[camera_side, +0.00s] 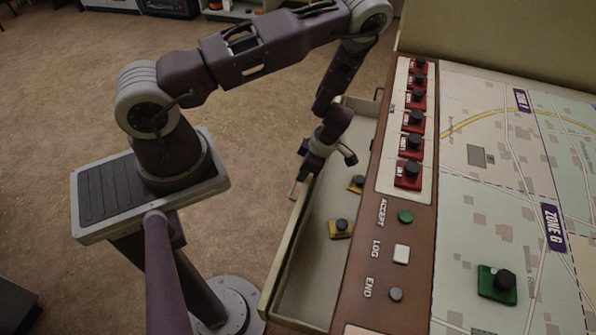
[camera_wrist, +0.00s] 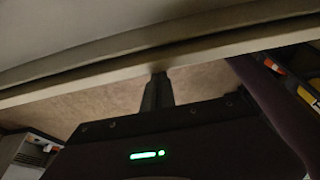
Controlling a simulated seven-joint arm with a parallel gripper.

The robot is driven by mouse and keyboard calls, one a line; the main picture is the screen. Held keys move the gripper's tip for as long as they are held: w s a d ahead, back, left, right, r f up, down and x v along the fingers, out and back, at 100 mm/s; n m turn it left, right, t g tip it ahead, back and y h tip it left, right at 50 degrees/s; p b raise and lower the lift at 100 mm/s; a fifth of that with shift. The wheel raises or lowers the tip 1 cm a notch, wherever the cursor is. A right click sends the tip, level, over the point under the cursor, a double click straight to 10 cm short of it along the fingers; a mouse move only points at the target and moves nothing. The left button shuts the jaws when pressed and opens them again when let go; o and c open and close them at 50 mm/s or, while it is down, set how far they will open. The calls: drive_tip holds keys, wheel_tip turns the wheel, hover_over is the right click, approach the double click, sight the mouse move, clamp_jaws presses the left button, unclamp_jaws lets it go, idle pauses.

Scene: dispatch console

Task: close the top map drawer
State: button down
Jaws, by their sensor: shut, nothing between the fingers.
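The top map drawer (camera_side: 286,247) stands open, pulled out from the left side of the console. Two yellow pieces with black knobs lie in it, one nearer the camera (camera_side: 341,229) and one farther back (camera_side: 356,184). My gripper (camera_side: 294,194) is shut and empty, pointing down at the outer face of the drawer front. In the wrist view the shut fingers (camera_wrist: 159,82) reach up to a pale drawer edge (camera_wrist: 90,80) that crosses the picture. I cannot tell whether they touch it.
The console top holds a row of red pieces with black knobs (camera_side: 412,145), a green button (camera_side: 405,216), a white button (camera_side: 401,254) and a grey button (camera_side: 396,294). A map (camera_side: 500,190) with a green piece (camera_side: 497,284) lies to the right.

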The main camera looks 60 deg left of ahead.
idle(0.3)
drive_tip(key=s+a, duration=0.1)
drive_tip(key=s+a+r, duration=0.1)
drive_tip(key=shift+s+a, duration=0.2)
drive_tip(key=shift+a, duration=0.1)
drive_tip(key=v, duration=0.9)
drive_tip(key=w+a+t+h, duration=0.3)
drive_tip(key=w+a, duration=0.1)
drive_tip(key=a, duration=0.6)
drive_tip(key=w+a+t+h, duration=0.3)
drive_tip(key=w+a, duration=0.1)
drive_tip(key=a, duration=0.6)
drive_tip(key=w+d+r+x, duration=0.1)
drive_tip(key=w+x, duration=0.1)
drive_tip(key=x, duration=0.9)
drive_tip(key=shift+w+d+f, duration=0.15)
drive_tip(key=shift+d+f, duration=0.15)
drive_tip(key=shift+d, duration=0.1)
